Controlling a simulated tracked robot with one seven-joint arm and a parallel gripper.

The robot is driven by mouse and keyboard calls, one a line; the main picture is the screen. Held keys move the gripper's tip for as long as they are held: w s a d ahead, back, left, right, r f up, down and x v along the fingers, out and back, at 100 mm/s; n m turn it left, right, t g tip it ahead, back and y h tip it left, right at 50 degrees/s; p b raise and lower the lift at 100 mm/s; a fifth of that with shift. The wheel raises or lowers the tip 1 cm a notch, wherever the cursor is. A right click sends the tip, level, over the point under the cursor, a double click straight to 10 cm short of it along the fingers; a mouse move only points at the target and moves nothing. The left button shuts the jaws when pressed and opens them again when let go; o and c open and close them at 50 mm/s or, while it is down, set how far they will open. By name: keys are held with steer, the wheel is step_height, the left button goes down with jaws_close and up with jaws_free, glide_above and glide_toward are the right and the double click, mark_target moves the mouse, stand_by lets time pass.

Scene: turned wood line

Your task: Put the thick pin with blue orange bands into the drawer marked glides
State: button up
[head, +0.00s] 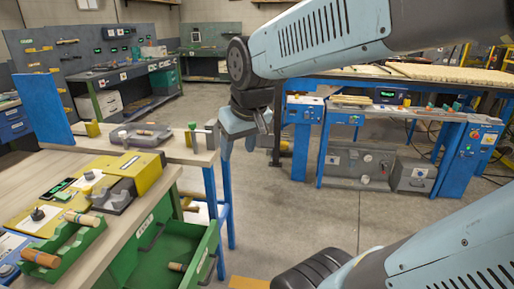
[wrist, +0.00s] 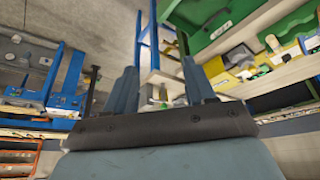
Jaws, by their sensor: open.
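My gripper (head: 240,137) hangs open and empty in the head view, above the floor beyond the end of the wooden bench. Its two fingers stand apart in the wrist view (wrist: 160,82). A green drawer (head: 207,240) is pulled out below the bench front, and a small wooden pin (head: 177,266) lies in it. A green tray (head: 70,243) on the bench holds a wooden pin (head: 83,218) at its far end and a thicker orange-brown pin (head: 40,258) at its near end. Band colours and the drawer's lettering are too small to tell.
Yellow fixtures (head: 140,168) and a grey block (head: 112,195) stand on the bench (head: 152,205). A grey tray (head: 140,135) lies farther back. A blue-legged workstation (head: 335,140) stands behind on the right. The floor (head: 300,215) between is mostly clear.

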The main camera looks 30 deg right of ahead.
steer(key=s+d+r+m, duration=0.1)
steer(key=s, duration=0.4)
steer(key=shift+s+d+r+t, duration=0.3)
steer(key=shift+d+t, duration=0.1)
stand_by(0.8)
